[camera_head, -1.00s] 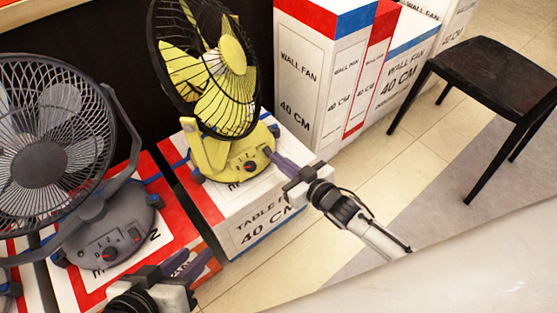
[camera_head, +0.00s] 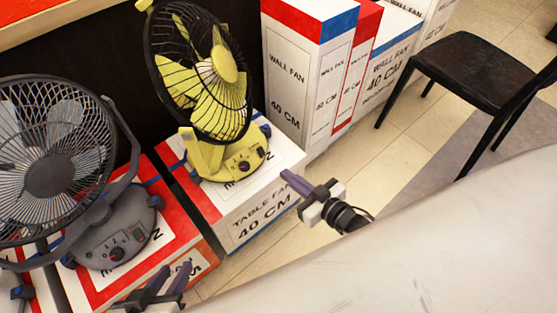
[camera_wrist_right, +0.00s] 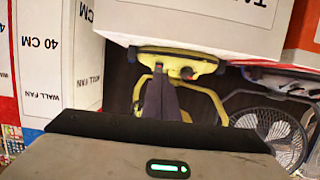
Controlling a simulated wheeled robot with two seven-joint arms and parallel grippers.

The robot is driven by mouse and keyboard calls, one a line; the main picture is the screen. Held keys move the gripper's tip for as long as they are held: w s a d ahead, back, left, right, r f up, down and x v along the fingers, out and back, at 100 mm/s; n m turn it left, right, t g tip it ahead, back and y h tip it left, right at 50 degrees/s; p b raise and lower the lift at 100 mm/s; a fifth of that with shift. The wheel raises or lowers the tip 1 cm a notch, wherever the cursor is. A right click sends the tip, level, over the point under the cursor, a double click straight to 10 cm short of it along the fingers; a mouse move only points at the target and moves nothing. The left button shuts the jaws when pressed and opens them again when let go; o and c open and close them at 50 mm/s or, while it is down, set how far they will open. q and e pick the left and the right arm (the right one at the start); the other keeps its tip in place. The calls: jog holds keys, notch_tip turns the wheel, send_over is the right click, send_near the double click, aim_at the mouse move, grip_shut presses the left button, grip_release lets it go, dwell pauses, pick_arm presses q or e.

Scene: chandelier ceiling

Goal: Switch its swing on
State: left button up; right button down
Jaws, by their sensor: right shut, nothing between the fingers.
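My left gripper (camera_head: 177,276) is open and empty at the bottom, below the grey fan's box.
The table-fan box (camera_head: 262,213) and the red-edged box (camera_head: 180,215) carry the fans. Tall wall-fan boxes (camera_head: 300,85) stand behind to the right. A black chair (camera_head: 475,75) stands at the right. The floor (camera_head: 395,130) between boxes and chair is clear.

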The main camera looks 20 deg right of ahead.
pick_arm(q)
jog(key=shift+s+a+r, duration=0.1)
jog(key=shift+a+r, duration=0.15)
jog(key=shift+r, duration=0.05)
pick_arm(e)
jog(key=shift+s+d+f, duration=0.1)
jog(key=shift+s+d, duration=0.15)
jog(key=shift+s, duration=0.5)
jog(key=shift+s+d+f, duration=0.15)
jog(key=shift+s+d, duration=0.05)
jog(key=shift+s, duration=0.55)
jog(key=shift+s+d+f, duration=0.1)
jog(key=shift+s+d, duration=0.15)
jog(key=shift+s, duration=0.5)
jog(key=shift+a, duration=0.1)
